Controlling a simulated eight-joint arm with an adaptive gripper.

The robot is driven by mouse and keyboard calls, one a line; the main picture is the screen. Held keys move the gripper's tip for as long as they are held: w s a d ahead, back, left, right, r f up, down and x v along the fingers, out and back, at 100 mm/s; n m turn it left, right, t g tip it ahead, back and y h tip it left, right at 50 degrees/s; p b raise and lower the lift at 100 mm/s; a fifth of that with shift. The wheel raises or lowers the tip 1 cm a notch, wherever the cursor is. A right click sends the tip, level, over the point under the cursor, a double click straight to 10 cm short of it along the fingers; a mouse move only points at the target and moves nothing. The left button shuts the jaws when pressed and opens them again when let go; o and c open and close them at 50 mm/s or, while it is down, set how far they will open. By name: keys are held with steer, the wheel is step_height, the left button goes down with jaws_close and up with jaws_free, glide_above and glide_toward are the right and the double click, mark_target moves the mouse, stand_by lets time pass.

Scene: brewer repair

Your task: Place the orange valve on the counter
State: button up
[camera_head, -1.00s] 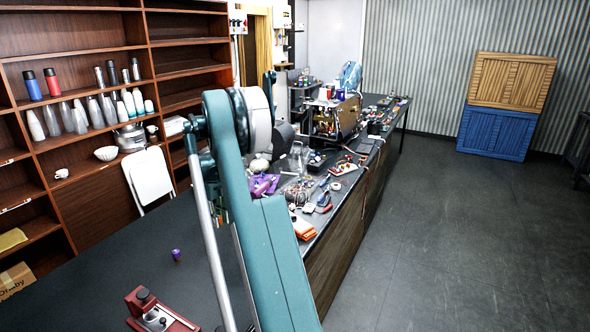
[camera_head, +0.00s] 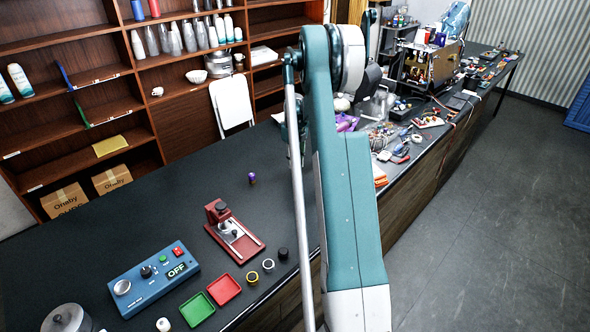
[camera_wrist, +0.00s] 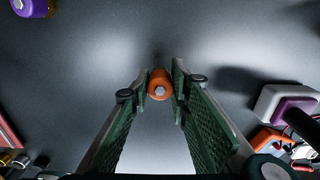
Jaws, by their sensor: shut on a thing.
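The orange valve (camera_wrist: 160,83) is a small round orange part with a pale hex centre, seen in the wrist view. My gripper (camera_wrist: 160,88) is shut on it, with the valve between the tips of its two green textured fingers. The dark counter (camera_wrist: 225,50) spreads beneath them; I cannot tell exactly how high the valve is above it. In the head view, my arm hides the gripper and valve, and the counter (camera_head: 160,215) runs from lower left to upper right.
A purple valve (camera_head: 252,178) stands on the counter. A red fixture (camera_head: 233,232), a blue control box (camera_head: 155,278) showing OFF, a green tray (camera_head: 197,308) and a red tray (camera_head: 224,289) are nearer. Cluttered tools (camera_head: 400,148) lie to the right. The counter's left-middle area is bare.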

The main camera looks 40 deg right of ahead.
steer(key=shift+f, duration=0.1)
steer(key=shift+f, duration=1.75)
steer(key=shift+f, duration=0.15)
steer(key=o, duration=1)
steer(key=shift+c, duration=0.2)
steer(key=shift+r, duration=0.2)
step_height(320, 180, up, 12)
steer(key=shift+f, duration=0.1)
